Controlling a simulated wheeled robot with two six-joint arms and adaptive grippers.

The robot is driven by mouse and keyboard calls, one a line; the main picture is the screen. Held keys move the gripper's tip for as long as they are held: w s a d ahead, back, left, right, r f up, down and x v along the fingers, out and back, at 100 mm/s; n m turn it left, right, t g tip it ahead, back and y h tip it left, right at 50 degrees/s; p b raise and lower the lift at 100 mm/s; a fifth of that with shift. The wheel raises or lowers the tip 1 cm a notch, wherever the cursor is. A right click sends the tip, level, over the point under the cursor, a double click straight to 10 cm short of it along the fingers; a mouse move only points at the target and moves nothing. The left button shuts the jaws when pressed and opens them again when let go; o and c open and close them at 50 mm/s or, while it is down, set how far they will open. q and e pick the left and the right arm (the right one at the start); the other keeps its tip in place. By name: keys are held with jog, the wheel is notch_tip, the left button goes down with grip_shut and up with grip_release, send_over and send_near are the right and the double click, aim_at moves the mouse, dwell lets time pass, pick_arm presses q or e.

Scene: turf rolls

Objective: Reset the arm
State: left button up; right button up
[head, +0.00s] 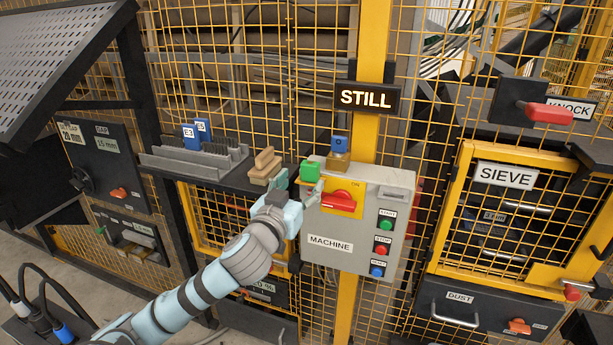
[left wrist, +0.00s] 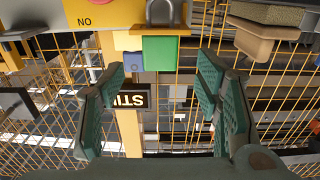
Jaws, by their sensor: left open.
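My left arm reaches up from the lower left in the head view. Its gripper (head: 308,194) is at the left edge of the grey machine box (head: 331,246). In the left wrist view the gripper (left wrist: 162,82) has its fingers spread wide, with nothing between them. A green block (head: 310,171) sits at the top left of the box, just above the gripper; it also shows in the left wrist view (left wrist: 160,53), beyond the fingers. A red switch (head: 339,201) on a yellow plate is on the box front. My right gripper is out of view.
Yellow mesh fencing stands behind the box. A shelf (head: 215,176) at left holds blue tags E3 and E5 (head: 196,134) in a slotted rack and a wooden block (head: 265,165). A lit STILL sign (head: 366,98) hangs above. The SIEVE cage (head: 507,176) stands at right.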

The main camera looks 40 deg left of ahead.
pick_arm(q)
jog(key=shift+v, duration=1.1)
jog(key=shift+w, duration=0.15)
